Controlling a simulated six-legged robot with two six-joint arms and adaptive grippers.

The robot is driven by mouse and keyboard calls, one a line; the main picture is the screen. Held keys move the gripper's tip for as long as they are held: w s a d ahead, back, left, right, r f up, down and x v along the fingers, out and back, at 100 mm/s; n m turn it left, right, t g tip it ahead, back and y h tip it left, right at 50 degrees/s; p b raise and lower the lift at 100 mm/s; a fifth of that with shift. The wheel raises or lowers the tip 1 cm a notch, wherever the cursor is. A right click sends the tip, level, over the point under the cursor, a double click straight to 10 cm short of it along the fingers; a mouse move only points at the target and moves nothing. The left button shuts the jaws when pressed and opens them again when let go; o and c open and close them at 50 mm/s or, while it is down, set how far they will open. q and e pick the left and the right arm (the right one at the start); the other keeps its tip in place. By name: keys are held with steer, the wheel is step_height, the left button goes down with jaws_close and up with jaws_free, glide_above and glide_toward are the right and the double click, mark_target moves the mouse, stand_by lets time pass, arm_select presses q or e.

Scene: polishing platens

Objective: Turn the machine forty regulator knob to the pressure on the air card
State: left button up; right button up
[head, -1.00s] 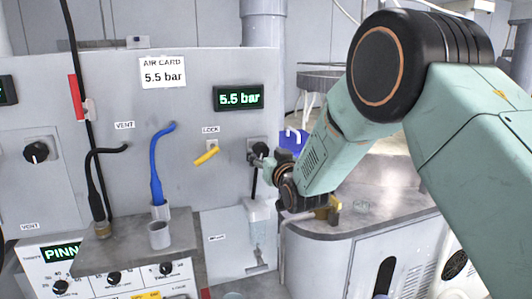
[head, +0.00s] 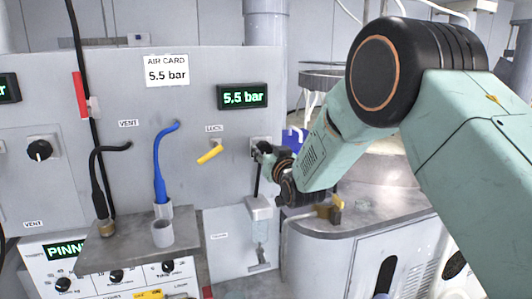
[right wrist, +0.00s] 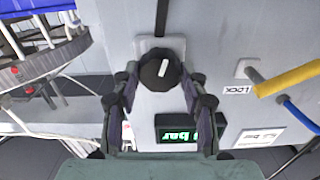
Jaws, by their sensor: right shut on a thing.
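The black regulator knob (right wrist: 158,70) with a white mark sits on a pale plate on the grey panel in the right wrist view. My right gripper (right wrist: 161,79) is shut on it, one finger on each side. In the head view my right gripper (head: 263,152) is at the panel and mostly hides the knob. The air card (head: 166,70) reads 5.5 bar. My left gripper is not in view.
A yellow lock lever (head: 209,154) is just left of the knob. A blue hose (head: 160,165) and a black hose (head: 96,180) stand farther left. Another black knob (head: 40,150) is at the far left. A grey counter (head: 350,215) lies below my right arm.

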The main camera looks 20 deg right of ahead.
steer(key=shift+c, duration=1.2)
steer(key=shift+m, duration=0.4)
steer(key=o, duration=1.1)
steer(key=shift+o, duration=0.2)
steer(key=s, duration=1.2)
steer(key=shift+d, duration=0.2)
